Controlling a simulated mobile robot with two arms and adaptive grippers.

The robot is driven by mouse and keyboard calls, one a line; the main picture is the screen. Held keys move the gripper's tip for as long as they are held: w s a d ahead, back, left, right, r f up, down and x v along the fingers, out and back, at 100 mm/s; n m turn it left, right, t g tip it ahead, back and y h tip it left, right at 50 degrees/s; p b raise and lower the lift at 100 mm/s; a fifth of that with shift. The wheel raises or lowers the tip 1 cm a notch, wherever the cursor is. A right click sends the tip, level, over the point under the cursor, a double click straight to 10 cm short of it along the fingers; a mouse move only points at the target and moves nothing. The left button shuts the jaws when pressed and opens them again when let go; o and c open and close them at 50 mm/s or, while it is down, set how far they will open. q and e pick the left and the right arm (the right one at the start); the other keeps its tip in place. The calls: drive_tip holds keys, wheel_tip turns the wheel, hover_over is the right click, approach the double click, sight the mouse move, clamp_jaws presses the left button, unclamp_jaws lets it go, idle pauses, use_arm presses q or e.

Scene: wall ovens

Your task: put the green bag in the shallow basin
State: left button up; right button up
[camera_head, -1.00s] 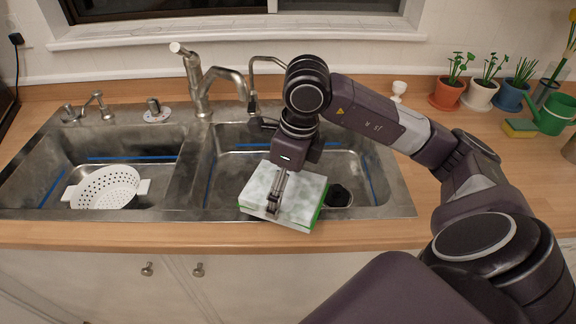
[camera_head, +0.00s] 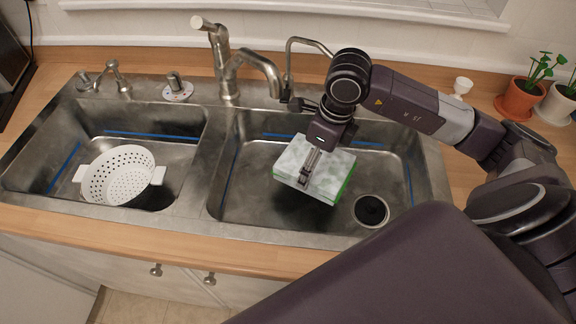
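The green bag (camera_head: 335,172) is a boxy packet with a mottled white and green top and bright green sides. It is over the right basin (camera_head: 262,212) of the steel sink, left of the drain. My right gripper (camera_head: 308,170) reaches down onto the bag's top and is shut on it. The gap between the bag and the basin floor is hard to judge. The left basin (camera_head: 95,150) holds a white colander. I cannot tell for sure which basin is the shallower. My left gripper is out of view.
The white colander (camera_head: 122,176) sits in the left basin, with bare floor beside it. A tall faucet (camera_head: 232,65) and a small spout (camera_head: 300,50) stand behind the sink. The divider (camera_head: 204,160) separates the basins. Potted plants (camera_head: 520,97) stand at the right.

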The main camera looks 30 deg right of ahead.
wheel_tip(320, 180, down, 6)
drive_tip(key=shift+f+p, duration=0.25)
drive_tip(key=shift+p, duration=0.2)
drive_tip(key=w+a, duration=0.1)
drive_tip(key=w+a+p, duration=0.1)
drive_tip(key=shift+w+a+f, duration=0.15)
drive_tip(key=shift+w+a, duration=0.05)
drive_tip(key=shift+a, duration=0.2)
drive_tip(key=shift+w+a+f, duration=0.1)
drive_tip(key=shift+w+a, duration=0.2)
drive_tip(key=shift+a, duration=0.1)
drive_tip(key=shift+w+a+p, duration=0.45)
drive_tip(key=shift+a, duration=0.2)
drive_tip(key=shift+w+a+p, duration=0.45)
drive_tip(key=shift+a, duration=0.15)
drive_tip(key=shift+w+a+f+p, duration=0.1)
drive_tip(key=shift+a+f+p, duration=0.05)
drive_tip(key=shift+p, duration=0.15)
drive_tip(key=shift+f, duration=0.45)
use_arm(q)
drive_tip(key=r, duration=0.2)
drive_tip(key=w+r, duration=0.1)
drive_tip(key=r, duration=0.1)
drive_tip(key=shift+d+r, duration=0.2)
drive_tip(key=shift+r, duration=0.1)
